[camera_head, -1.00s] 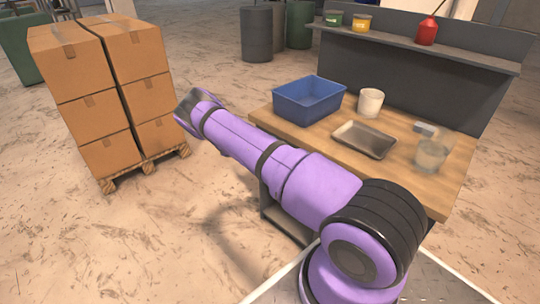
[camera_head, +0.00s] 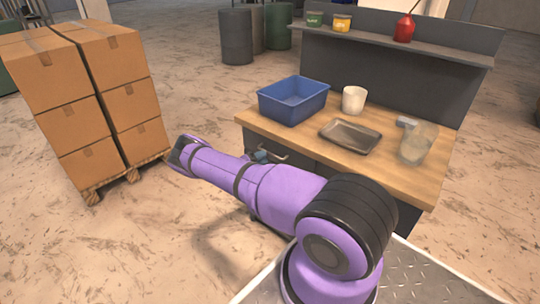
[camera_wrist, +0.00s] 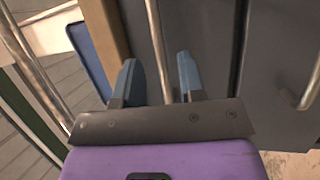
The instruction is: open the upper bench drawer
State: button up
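The wooden-topped bench (camera_head: 400,185) stands right of centre in the head view, and my arm hides much of its dark front. In the wrist view the bench front appears sideways, with the wooden edge (camera_wrist: 106,25) at the left. The upper drawer (camera_wrist: 205,40) is a dark panel beside that edge, apparently closed. Its metal bar handle (camera_wrist: 156,45) runs between my fingers in the picture; I cannot tell whether they touch it. My gripper (camera_wrist: 158,75) is open, its two blue-grey fingers apart. In the head view my gripper (camera_head: 260,156) is partly visible near the bench front.
On the bench are a blue bin (camera_head: 293,101), a white cup (camera_head: 354,99), a metal tray (camera_head: 350,136) and a clear container (camera_head: 418,145). Another bar handle (camera_wrist: 308,90) shows at the right of the wrist view. Stacked boxes (camera_head: 80,100) on a pallet stand left, with open floor between.

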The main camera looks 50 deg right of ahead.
aim_at(271, 154)
jog(key=shift+x, duration=2.2)
grip_shut()
